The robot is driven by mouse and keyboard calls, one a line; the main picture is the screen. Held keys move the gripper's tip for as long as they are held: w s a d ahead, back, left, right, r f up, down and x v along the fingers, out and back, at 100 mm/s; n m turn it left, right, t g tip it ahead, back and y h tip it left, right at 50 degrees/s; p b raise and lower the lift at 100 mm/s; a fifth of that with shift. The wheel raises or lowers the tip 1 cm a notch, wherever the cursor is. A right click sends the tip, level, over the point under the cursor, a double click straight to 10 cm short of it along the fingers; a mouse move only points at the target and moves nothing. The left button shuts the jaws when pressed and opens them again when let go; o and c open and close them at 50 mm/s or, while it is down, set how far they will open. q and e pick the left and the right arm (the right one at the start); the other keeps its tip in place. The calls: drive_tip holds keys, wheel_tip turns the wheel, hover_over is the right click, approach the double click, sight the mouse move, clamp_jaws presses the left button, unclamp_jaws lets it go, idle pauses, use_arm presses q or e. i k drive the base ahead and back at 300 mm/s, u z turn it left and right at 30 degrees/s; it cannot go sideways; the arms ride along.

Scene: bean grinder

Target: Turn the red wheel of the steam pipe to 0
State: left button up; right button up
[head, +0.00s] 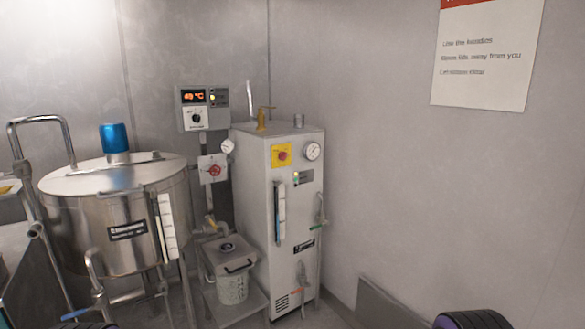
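The small red wheel (214,170) sits on a white plate (205,161) on the pipe, between the steel kettle and the white boiler cabinet. The plate's markings are too small to read, so I cannot tell the wheel's setting. A round white gauge (228,146) is just above and right of it. Neither gripper shows. Only dark rounded parts, probably of my own arms, show at the bottom edge, far from the wheel.
A steel kettle (95,245) with a blue-topped lid stands left. The white cabinet (255,200) with a red knob on yellow (282,155) stands right of the pipe. A control box (203,108) hangs above. Floor shows at the front.

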sight(214, 170)
drive_tip(key=z, duration=0.6)
drive_tip(key=i, duration=1.65)
drive_tip(key=u, duration=0.5)
